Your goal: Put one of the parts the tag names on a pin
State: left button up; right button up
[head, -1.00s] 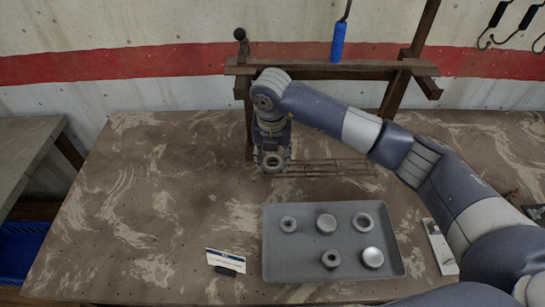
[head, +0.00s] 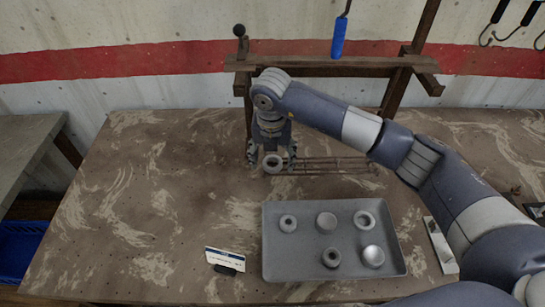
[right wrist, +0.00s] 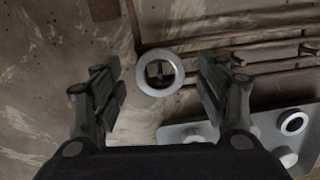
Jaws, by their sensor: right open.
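My right gripper (head: 272,158) is open at the left end of the wooden rods (head: 330,166) below the rack. A pale metal ring (head: 272,171) is between its fingers. In the right wrist view the ring (right wrist: 160,93) is apart from both fingers of the gripper (right wrist: 160,85), and something brown shows through its hole. I cannot tell for sure whether a pin runs through it. A white tag (head: 228,258) stands in a dark holder left of the tray; its print is too small to read. My left gripper is out of view.
A grey tray (head: 270,265) holds several ring and disc parts, such as a small ring (head: 288,223) and a domed disc (head: 326,222). A blue-handled tool (head: 338,38) hangs above the wooden rack rail (head: 330,70).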

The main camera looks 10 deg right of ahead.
notch_tip(320, 180, up, 7)
jog(key=shift+s+r, duration=0.2)
jog(key=shift+s, duration=0.25)
